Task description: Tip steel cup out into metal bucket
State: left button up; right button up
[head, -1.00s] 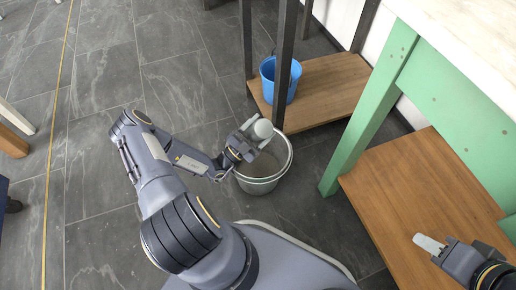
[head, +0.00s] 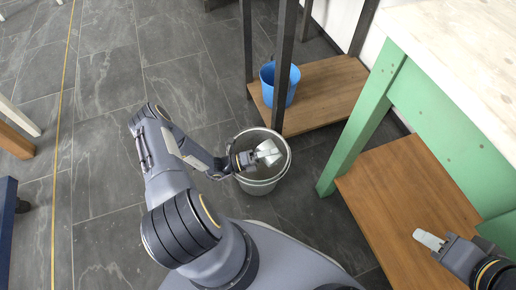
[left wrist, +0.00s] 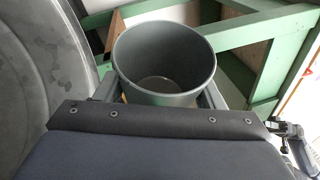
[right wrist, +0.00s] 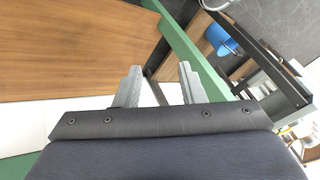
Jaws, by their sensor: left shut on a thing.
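The steel cup (left wrist: 165,62) sits between the fingers of my left gripper, which is shut on it. The left wrist view looks into its open mouth, with a pale patch on the bottom. In the head view, my left gripper (head: 268,153) is over the mouth of the metal bucket (head: 260,187), and the cup is hard to tell from the fingers. The bucket stands on the floor. A large grey curved surface with spots, seemingly the bucket, fills the left of the left wrist view. My right gripper (right wrist: 160,85) is open and empty, near the green table at right.
A blue bucket (head: 290,84) stands on a low wooden shelf (head: 330,85) with dark posts just behind the metal bucket. A green table (head: 400,80) with a lower wooden shelf (head: 405,190) is at right. The tiled floor (head: 100,90) at left is open.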

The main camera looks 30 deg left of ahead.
aim_at(276, 162)
pick_arm(q)
jog(key=shift+s+d+f+m+g, duration=0.15)
jog(key=shift+s+d+m+g, duration=0.15)
jog(key=shift+d+m, duration=0.3)
jog(key=m, duration=0.1)
jog(key=f+m+g+y+p, duration=0.1)
jog(key=shift+d+f+m, duration=0.15)
jog(key=shift+f+m, duration=0.05)
jog(key=shift+m, duration=0.1)
jog(key=shift+f+m+g+y+p, duration=0.3)
jog(key=shift+f+m+y+p, duration=0.3)
jog(key=shift+m, duration=0.4)
jog(key=r+m+p, duration=0.1)
jog(key=p, duration=0.1)
jog(key=d+r+m+y+p, duration=0.1)
jog(key=p, duration=0.2)
jog(key=shift+s+d, duration=0.25)
jog(key=shift+s, duration=0.1)
jog(key=m+p, duration=0.1)
jog(key=p, duration=0.1)
jog(key=d+m+y+p, duration=0.1)
jog(key=p, duration=0.2)
jog(key=s+d+m+y+p, duration=0.1)
jog(key=p, duration=0.2)
jog(key=shift+d+f, duration=0.2)
jog(key=shift+f, duration=0.05)
jog(key=shift+s+d+f+m+y+p, duration=0.2)
jog(key=shift+d+f+m+y+p, duration=0.1)
jog(key=shift+f+m+y+p, duration=0.5)
jog(key=shift+r, duration=0.2)
